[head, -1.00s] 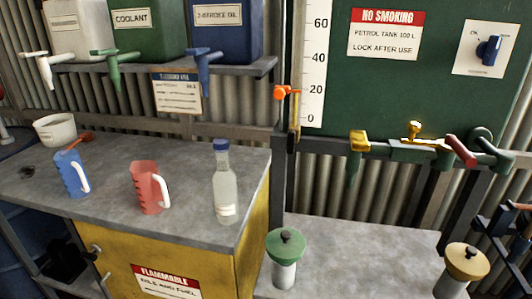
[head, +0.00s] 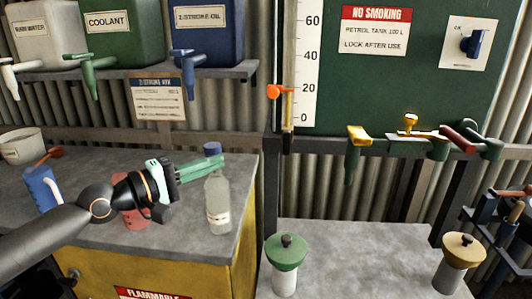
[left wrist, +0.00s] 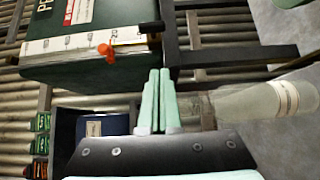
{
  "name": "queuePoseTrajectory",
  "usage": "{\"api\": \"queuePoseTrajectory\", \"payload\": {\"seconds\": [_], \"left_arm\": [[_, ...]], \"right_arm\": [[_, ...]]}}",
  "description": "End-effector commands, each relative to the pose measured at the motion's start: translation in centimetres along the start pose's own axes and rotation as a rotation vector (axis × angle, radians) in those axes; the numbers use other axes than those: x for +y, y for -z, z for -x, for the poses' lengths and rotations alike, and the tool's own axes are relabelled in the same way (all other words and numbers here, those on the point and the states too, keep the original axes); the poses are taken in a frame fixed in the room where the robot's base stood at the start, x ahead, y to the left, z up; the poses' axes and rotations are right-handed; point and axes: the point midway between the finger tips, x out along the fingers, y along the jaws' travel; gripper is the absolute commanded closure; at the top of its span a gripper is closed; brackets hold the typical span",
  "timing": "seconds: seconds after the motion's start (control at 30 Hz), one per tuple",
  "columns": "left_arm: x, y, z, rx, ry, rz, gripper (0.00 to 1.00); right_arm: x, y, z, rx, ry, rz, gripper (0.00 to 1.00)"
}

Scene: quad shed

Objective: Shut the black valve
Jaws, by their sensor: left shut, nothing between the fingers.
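My left gripper (head: 222,162) reaches in from the left over the workbench, its mint-green fingers shut and empty. In the head view it overlaps the upper part of the clear bottle; I cannot tell whether they touch. Its closed fingers also show in the left wrist view (left wrist: 158,100). Under the green petrol tank (head: 425,80) are a tap with a yellow handle (head: 359,132), a brass-coloured fitting (head: 410,122) and a red lever (head: 457,139). I cannot make out a clearly black valve. My right gripper is not in view.
Dark metal framework (head: 490,225) is at right.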

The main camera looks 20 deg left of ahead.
Motion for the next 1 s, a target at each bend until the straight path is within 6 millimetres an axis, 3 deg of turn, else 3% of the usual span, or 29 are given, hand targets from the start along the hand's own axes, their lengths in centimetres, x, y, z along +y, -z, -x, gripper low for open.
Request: {"api": "queuePoseTrajectory", "payload": {"seconds": [0.47,0.77,1.0], "left_arm": [[0.1,0.2,-0.4,0.004,-0.002,0.001,1.00],[0.4,0.0,-2.6,0.000,-0.004,-0.001,1.00],[0.3,0.0,-5.5,0.000,-0.004,0.001,1.00]], "right_arm": [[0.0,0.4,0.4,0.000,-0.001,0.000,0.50],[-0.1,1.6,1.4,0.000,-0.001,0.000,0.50],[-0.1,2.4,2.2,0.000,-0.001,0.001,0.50]]}}
